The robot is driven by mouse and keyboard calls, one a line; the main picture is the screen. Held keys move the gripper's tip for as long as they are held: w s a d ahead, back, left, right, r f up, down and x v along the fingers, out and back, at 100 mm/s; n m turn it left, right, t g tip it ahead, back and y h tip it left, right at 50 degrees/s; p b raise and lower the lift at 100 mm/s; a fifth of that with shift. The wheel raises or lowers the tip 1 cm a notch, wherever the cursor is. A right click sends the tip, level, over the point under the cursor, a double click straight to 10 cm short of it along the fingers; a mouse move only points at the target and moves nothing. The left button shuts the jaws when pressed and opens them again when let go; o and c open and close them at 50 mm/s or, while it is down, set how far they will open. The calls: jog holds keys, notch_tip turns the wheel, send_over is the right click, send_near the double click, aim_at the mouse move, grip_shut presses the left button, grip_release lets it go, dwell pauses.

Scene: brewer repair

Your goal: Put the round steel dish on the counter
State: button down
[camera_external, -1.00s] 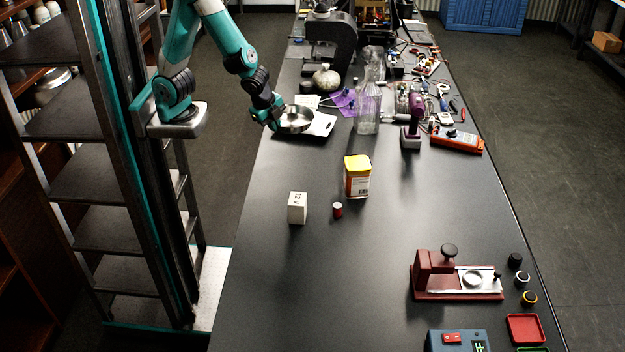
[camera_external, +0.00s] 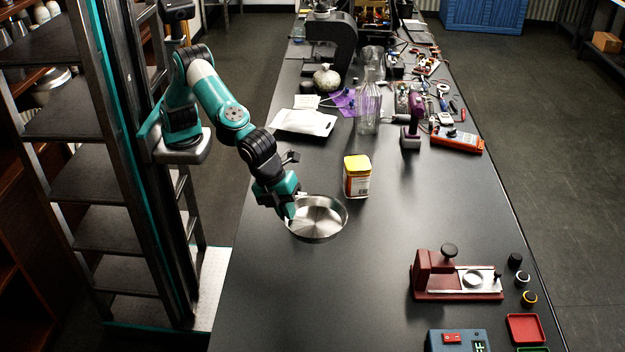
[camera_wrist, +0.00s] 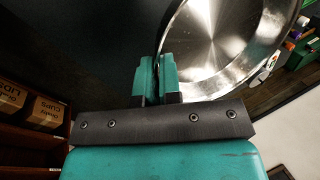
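The round steel dish (camera_external: 318,219) is in the external view, left of the middle of the black counter (camera_external: 400,270). My gripper (camera_external: 291,208) is shut on the left part of its rim. In the wrist view the dish (camera_wrist: 228,45) fills the upper right, and its rim runs between the two fingers of my gripper (camera_wrist: 160,72). The dish is close over the counter; I cannot tell whether its underside touches it. It covers the spot where a white box and a small red can stood.
A yellow-lidded tin (camera_external: 357,178) stands just behind and right of the dish. A white tray (camera_external: 304,122) lies further back. A red device (camera_external: 450,280) stands at the front right. The counter's front left is clear.

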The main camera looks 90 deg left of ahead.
aim_at(293, 279)
jog(key=shift+s+d+f, duration=0.15)
jog(key=shift+d+f, duration=0.05)
jog(key=shift+d, duration=0.25)
notch_tip(293, 279, down, 19)
jog(key=p, duration=0.4)
jog(key=shift+f, duration=0.15)
jog(key=shift+f, duration=0.1)
jog(key=c, duration=1.7)
grip_release()
jog(key=shift+f, duration=0.15)
jog(key=shift+c, duration=0.2)
jog(key=o, duration=0.4)
jog(key=shift+o, duration=0.2)
jog(key=shift+r, duration=0.2)
